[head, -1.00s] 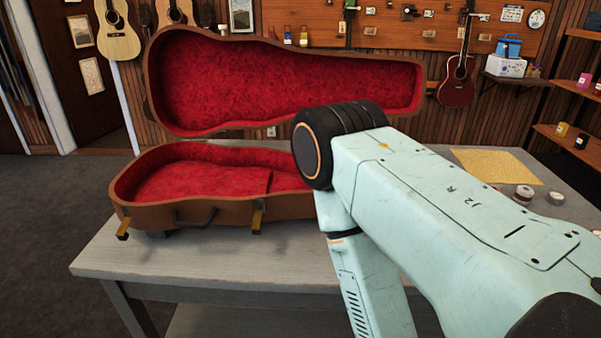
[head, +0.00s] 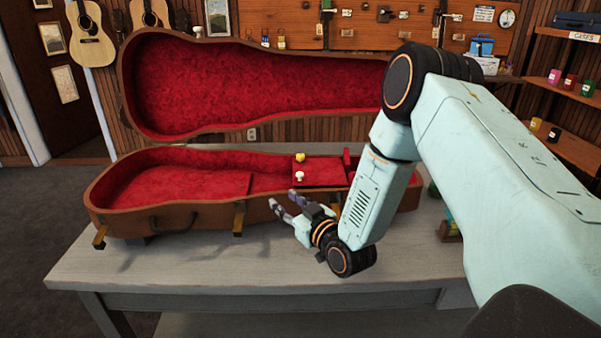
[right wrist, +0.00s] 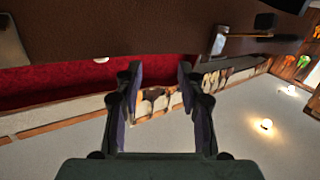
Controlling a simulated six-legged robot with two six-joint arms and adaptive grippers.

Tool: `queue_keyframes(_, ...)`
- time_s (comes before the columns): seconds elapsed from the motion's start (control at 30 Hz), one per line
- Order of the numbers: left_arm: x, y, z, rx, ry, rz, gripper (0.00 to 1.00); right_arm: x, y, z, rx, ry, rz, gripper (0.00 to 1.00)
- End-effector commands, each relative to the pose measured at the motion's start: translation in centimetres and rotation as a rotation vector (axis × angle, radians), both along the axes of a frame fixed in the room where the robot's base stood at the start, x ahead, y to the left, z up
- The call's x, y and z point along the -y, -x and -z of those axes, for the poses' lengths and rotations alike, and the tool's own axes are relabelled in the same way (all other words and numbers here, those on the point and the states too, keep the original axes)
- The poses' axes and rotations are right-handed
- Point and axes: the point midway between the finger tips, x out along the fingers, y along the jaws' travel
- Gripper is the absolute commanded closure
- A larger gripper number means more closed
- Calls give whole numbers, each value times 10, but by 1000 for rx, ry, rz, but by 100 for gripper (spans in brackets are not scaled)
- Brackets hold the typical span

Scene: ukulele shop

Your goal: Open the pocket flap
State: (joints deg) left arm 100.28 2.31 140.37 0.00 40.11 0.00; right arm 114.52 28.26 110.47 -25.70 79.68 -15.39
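The brown instrument case (head: 190,218) lies open on the table, its red-lined lid (head: 250,85) raised behind. A red pocket panel (head: 325,175) sits in the right-middle of the case. A small white knob-like piece (head: 299,176) and a yellow one (head: 300,157) show at its left side; I cannot tell if they are attached. My right gripper (head: 283,202) is open and empty, near the case's front wall, to the lower left of the panel. In the right wrist view the fingers (right wrist: 160,78) are apart, with red lining (right wrist: 60,85) beyond. My left gripper is not in view.
The grey table (head: 200,265) has free room in front of the case. A brass latch (head: 239,219) hangs on the case front, left of my gripper. Small coloured items (head: 450,228) stand at the table's right, partly behind my arm.

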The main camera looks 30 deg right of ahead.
Motion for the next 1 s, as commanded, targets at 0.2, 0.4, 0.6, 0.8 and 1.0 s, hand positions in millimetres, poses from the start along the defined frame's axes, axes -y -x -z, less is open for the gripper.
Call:
queue_keyframes(0.2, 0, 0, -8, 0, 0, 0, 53, 62, -9, -16, 76, -84, 159, 61)
queue_keyframes(0.4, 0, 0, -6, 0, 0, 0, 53, 69, -25, -15, 82, -93, 172, 61)
queue_keyframes(0.6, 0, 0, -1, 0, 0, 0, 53, 73, -56, -14, 81, -92, 171, 61)
queue_keyframes(0.8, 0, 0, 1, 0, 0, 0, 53, 76, -80, -14, 80, -94, 171, 61)
queue_keyframes(1.0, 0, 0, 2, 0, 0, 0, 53, 78, -88, -15, 78, -95, 172, 61)
